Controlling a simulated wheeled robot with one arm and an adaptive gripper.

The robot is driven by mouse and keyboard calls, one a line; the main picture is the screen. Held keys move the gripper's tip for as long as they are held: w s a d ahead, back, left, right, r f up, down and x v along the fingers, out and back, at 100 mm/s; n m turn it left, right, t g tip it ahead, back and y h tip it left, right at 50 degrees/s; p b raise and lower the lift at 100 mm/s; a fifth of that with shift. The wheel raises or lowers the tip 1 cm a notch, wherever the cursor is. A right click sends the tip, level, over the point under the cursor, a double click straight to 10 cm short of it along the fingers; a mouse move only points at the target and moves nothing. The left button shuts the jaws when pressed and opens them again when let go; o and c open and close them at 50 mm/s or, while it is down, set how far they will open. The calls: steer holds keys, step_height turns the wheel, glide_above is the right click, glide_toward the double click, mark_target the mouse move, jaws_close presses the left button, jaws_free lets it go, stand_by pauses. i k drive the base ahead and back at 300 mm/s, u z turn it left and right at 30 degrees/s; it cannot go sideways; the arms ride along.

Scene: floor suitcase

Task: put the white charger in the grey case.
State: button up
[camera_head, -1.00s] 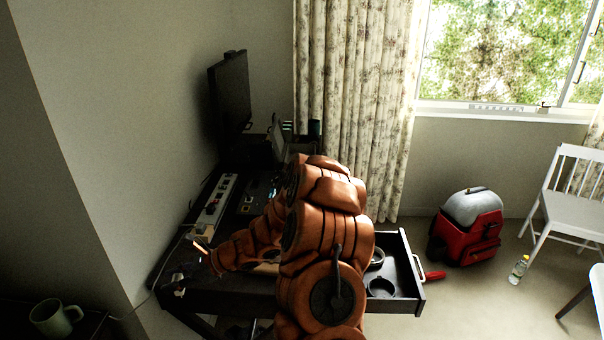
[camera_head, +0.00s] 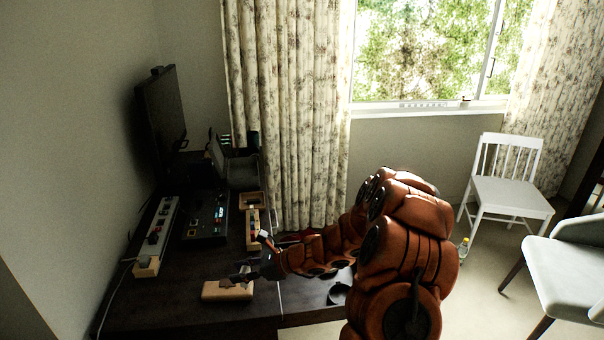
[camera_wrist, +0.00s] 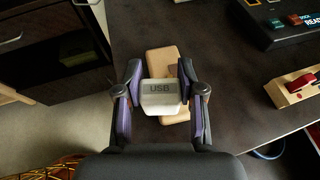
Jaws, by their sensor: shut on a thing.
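The white charger (camera_wrist: 160,96) is a small pale block marked "USB". In the wrist view it sits between the two fingers of my gripper (camera_wrist: 160,92), which is shut on it. It is held over the dark desk, in front of a wooden block. In the head view my gripper (camera_head: 245,275) is low over the desk near that block, and the charger cannot be made out there. I cannot make out a grey case in either current view; my arm covers part of the floor on the right.
The wooden block (camera_head: 228,290) lies on the dark desk (camera_head: 190,300). A power strip (camera_head: 160,225), a black device (camera_head: 205,215) and a monitor (camera_head: 162,118) stand behind. A white chair (camera_head: 508,190) and a grey chair (camera_head: 570,268) stand on the right. A bottle (camera_head: 463,248) is on the floor.

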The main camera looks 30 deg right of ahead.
mark_target(243, 184)
steer(key=z, duration=2.05)
steer(key=i, duration=3.25)
steer(key=u, duration=4.4)
